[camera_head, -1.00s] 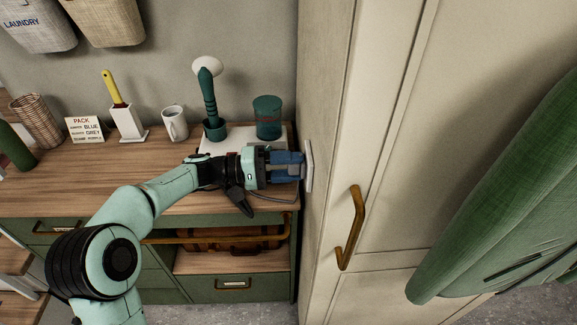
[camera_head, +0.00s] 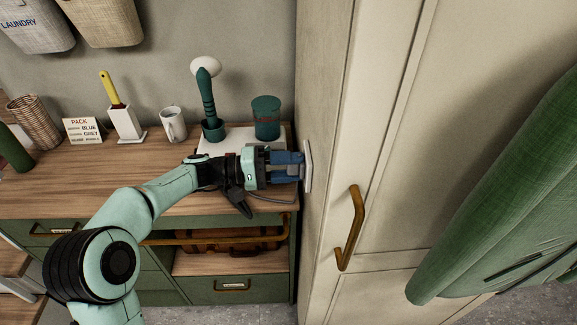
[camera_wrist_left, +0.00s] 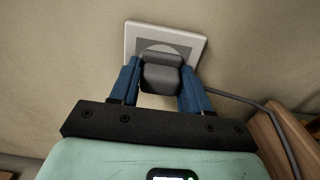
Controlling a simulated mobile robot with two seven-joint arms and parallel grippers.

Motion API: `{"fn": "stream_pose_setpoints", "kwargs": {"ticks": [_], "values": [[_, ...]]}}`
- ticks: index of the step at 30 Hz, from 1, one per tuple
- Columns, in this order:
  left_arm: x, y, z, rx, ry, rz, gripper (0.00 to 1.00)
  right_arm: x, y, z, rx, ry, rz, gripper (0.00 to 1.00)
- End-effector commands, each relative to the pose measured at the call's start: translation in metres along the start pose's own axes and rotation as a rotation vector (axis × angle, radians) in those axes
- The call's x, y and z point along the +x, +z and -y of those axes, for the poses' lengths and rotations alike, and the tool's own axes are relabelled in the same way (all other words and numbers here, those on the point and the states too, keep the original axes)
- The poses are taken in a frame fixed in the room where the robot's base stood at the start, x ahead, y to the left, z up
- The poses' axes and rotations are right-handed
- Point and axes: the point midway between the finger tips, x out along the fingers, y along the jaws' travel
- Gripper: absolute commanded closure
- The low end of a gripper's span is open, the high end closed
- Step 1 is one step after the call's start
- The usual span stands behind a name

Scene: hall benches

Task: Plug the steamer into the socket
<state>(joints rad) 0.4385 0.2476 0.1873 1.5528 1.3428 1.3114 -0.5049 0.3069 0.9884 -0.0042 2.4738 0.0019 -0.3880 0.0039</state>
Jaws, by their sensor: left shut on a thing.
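My left gripper (camera_head: 290,166) is shut on the grey plug (camera_wrist_left: 162,74), with one blue finger on each side of it. The plug is in front of the white socket (camera_wrist_left: 134,36) and covers the lower part of its round face. The socket's plate also shows edge-on in the head view (camera_head: 309,166), on the cabinet's side, at the fingertips. Whether the plug's pins are fully in is hidden. A grey cord (camera_wrist_left: 234,98) runs off to the right. The green steamer (camera_head: 208,92) with its white head stands upright on the counter, behind my arm. My right gripper is not in view.
A green lidded canister (camera_head: 267,118) stands beside the steamer on a white tray (camera_head: 245,137). A mug (camera_head: 173,124), a brush holder (camera_head: 125,122) and a sign (camera_head: 83,130) stand further left. The tall cabinet (camera_head: 327,100) closes off the right side. The counter's front left (camera_head: 70,190) is clear.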

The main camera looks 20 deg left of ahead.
Motion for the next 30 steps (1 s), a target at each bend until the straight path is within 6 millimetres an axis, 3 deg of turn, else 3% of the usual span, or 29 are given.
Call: {"fn": "stream_pose_setpoints", "kwargs": {"ticks": [30], "values": [[0.0091, 0.0044, -0.0025, 0.0, 0.009, 0.016, 0.95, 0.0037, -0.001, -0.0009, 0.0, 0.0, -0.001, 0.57]]}}
